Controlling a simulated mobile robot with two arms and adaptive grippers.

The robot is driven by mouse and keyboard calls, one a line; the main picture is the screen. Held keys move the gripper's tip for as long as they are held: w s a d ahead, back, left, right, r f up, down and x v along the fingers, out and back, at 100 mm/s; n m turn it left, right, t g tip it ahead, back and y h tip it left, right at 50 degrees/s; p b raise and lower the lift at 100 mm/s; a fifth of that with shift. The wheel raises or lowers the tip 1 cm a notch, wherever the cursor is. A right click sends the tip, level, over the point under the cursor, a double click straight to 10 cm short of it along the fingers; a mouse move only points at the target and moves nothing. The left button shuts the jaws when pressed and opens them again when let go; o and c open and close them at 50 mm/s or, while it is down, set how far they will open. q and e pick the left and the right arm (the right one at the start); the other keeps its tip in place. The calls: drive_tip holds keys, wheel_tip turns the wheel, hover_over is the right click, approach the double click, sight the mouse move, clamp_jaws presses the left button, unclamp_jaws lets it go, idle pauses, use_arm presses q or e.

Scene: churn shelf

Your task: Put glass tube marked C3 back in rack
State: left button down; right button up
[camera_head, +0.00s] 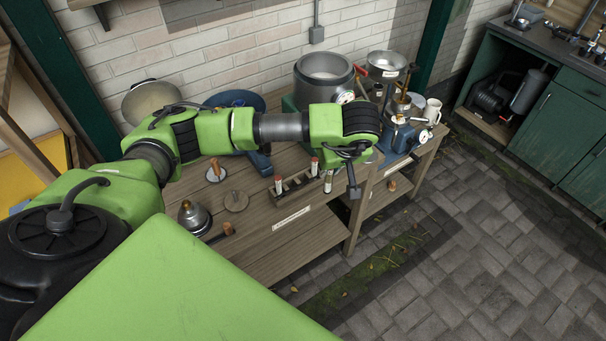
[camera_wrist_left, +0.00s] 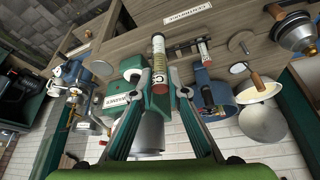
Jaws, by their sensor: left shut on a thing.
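My left gripper (camera_head: 345,168) is over the front edge of the wooden shelf bench. In the left wrist view its fingers (camera_wrist_left: 158,92) are closed around a glass tube (camera_wrist_left: 158,50), whose label appears to read C3. The tube has a brownish fill and a red end by the fingers. In the head view the held tube (camera_head: 328,182) hangs roughly upright at the right end of the dark rack (camera_head: 296,184). The rack also shows in the wrist view (camera_wrist_left: 183,48). I cannot tell whether the tube's lower end is inside it. Other red-capped tubes (camera_head: 278,184) stand in the rack. My right gripper is out of view.
A large metal pot (camera_head: 323,78) with a gauge stands behind my arm. A blue device (camera_head: 398,140) and a white mug (camera_head: 432,111) are to the right. A metal burner (camera_head: 194,216) and a round disc (camera_head: 236,200) lie left of the rack.

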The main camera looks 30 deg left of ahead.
use_arm(q)
drive_tip(key=w+a+f+b, duration=0.2)
drive_tip(key=a+f, duration=0.2)
drive_tip(key=w+a+f+b, duration=0.2)
drive_tip(key=a+f, duration=0.2)
drive_tip(key=w+a+f+b, duration=0.2)
drive_tip(key=a+f, duration=0.2)
drive_tip(key=f, duration=0.1)
drive_tip(key=shift+w+a+f+b, duration=0.1)
drive_tip(key=shift+w+a+b, duration=0.1)
drive_tip(key=shift+b, duration=0.2)
drive_tip(key=shift+w, duration=0.1)
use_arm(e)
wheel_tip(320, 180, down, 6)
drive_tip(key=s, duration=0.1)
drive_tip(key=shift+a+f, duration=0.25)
use_arm(q)
drive_tip(key=c, duration=2.2)
unclamp_jaws()
drive_tip(key=shift+c, duration=0.2)
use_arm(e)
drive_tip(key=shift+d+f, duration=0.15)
use_arm(q)
drive_tip(key=shift+f, duration=0.1)
